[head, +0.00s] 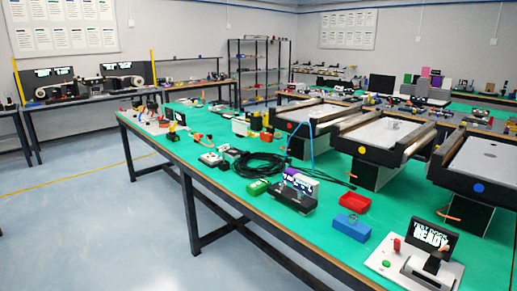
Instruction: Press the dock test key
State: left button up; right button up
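The test dock stands at the near right corner of the green table, in the head view. Its black screen (436,238) is lit with white text that seems to read "TEST DOCK READY". Its white base plate (408,281) carries a small green round button (386,264), which may be the test key. A small red upright part (396,244) stands behind the button. A grey metal bracket or cradle (420,267) sits in front of the screen. Neither of my grippers is in view.
A blue block (351,228) and red tray (354,202) lie left of the dock. Three conveyors (381,137) stand behind, marked red, yellow and blue. A black cable coil (258,165) and several small devices cover the table's left. Open floor (110,235) lies left.

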aim_at(386, 263)
jog(key=z, duration=1.25)
